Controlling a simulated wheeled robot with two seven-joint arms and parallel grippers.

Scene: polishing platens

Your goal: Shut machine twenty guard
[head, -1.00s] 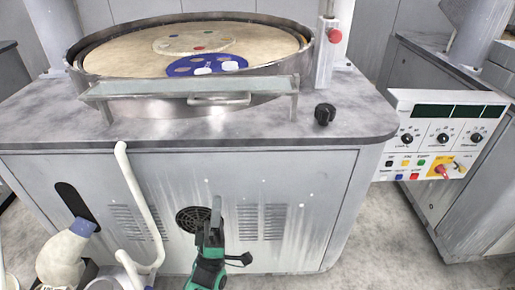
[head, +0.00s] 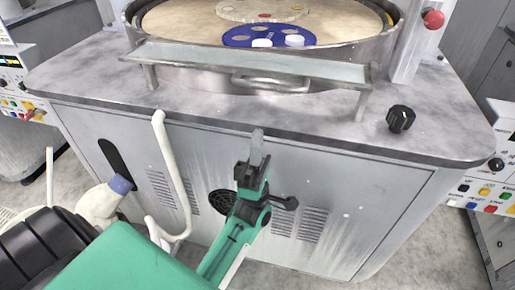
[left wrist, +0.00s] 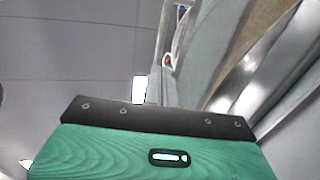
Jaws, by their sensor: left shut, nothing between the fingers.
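The machine has a round tan platen (head: 200,22) inside a metal rim. Across its front runs a long, flat grey guard panel (head: 245,62) on legs, with a metal bar handle (head: 270,84) below its edge. No number shows on the machine. My left gripper (head: 257,150), green and black with pale fingers, is shut and empty. In the head view it appears below the handle, against the cabinet front, apart from the handle. My right gripper is out of view.
A black knob (head: 401,118) stands on the worktop right of the guard, and a red button (head: 433,20) is on a post behind. A white pipe (head: 172,165) rises at the cabinet front. Control panels (head: 490,185) flank the machine. A blue disc (head: 268,36) lies on the platen.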

